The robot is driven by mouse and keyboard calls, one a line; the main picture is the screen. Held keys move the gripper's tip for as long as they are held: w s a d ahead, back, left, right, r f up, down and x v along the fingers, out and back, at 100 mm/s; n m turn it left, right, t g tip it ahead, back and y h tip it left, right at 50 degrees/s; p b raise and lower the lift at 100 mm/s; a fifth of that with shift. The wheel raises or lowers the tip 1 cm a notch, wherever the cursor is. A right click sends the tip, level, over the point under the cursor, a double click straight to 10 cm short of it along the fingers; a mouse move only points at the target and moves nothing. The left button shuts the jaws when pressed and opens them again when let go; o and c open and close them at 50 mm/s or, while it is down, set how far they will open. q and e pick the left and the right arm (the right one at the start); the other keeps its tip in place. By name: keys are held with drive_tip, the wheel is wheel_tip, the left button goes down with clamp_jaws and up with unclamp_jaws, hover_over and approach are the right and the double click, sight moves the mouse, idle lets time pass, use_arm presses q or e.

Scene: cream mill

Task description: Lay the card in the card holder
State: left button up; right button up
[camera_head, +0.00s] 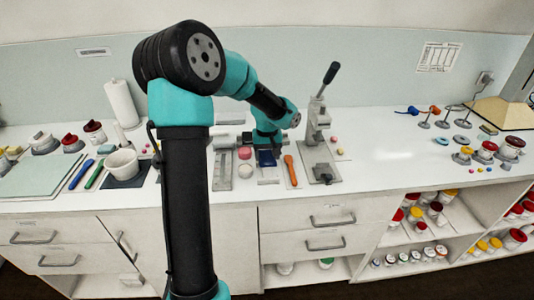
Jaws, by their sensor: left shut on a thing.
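My left gripper (267,149) reaches down over the middle of the white counter, its fingers small and partly hidden by its own wrist. It is shut on a small dark blue flat thing (266,159), which looks like the card. Directly in front of the card is a small pale block (268,174), possibly the card holder; I cannot tell for sure, nor whether the card touches it. My right gripper is not in view.
A grey lever press (320,150) stands to the right, with an orange tool (290,170) between. A grey tray (222,170) and small round pieces lie left of the card. A white mortar (122,163) stands further left.

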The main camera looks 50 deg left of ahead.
use_arm(q)
drive_tip(key=shift+f, duration=0.1)
drive_tip(key=shift+f, duration=1.65)
drive_tip(key=shift+f, duration=0.6)
idle(0.6)
drive_tip(key=o, duration=1)
drive_tip(key=shift+c, duration=0.2)
wheel_tip(320, 180, up, 17)
drive_tip(key=shift+r, duration=0.2)
idle(0.3)
